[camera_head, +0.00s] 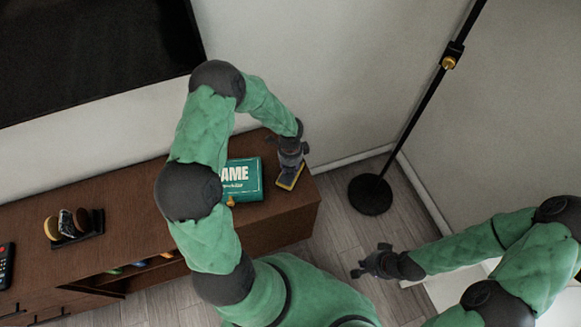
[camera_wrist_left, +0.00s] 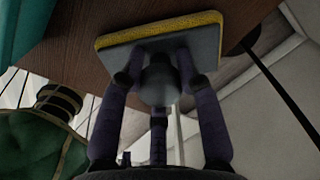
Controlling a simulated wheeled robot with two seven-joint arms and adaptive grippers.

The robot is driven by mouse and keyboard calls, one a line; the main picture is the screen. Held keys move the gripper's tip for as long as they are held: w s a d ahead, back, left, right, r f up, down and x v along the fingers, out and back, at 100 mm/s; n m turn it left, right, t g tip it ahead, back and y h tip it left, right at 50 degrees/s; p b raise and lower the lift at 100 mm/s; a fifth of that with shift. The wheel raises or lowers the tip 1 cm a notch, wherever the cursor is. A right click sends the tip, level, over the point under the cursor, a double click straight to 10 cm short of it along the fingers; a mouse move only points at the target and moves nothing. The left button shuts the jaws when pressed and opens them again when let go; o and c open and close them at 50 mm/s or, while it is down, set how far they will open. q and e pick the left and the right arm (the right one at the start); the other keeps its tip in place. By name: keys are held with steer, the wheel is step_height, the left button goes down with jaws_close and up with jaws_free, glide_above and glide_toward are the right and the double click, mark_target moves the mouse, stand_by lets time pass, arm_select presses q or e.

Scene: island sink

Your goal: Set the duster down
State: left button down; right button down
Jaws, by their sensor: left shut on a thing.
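The duster is a grey block with a yellow edge. In the head view the duster (camera_head: 291,175) is at the right end of the brown wooden cabinet, beside a green game box. My left gripper (camera_head: 290,158) is above it and shut on it. In the left wrist view the duster (camera_wrist_left: 205,42) lies across the fingertips, its yellow side toward the brown wood; I cannot tell whether it touches the top. My right gripper (camera_head: 368,266) is over the floor, away from the cabinet; its fingers look spread and empty.
The green game box (camera_head: 243,180) lies on the cabinet (camera_head: 130,207), close left of the duster. A small rack (camera_head: 78,236) with rounded items stands further left, and a remote (camera_head: 7,264) at the left edge. A black lamp stand (camera_head: 370,194) is on the floor at right.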

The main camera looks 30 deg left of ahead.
arm_select(q)
steer(key=c, duration=0.9)
jaws_free()
steer(key=shift+f, duration=0.1)
steer(key=shift+o, duration=0.2)
steer(key=shift+r, duration=0.25)
step_height(320, 180, up, 12)
steer(key=p, duration=0.5)
steer(key=s+d+f+n+h, duration=0.2)
steer(key=s+d+f+n, duration=0.4)
steer(key=s+d+n, duration=0.2)
steer(key=s+d+f+n+h, duration=0.2)
steer(key=s+d+f+n, duration=0.4)
steer(key=s+d+n, duration=0.2)
steer(key=shift+s+d+f+n, duration=0.15)
steer(key=shift+s+d+n, duration=0.25)
steer(key=shift+d, duration=0.65)
steer(key=shift+s, duration=0.1)
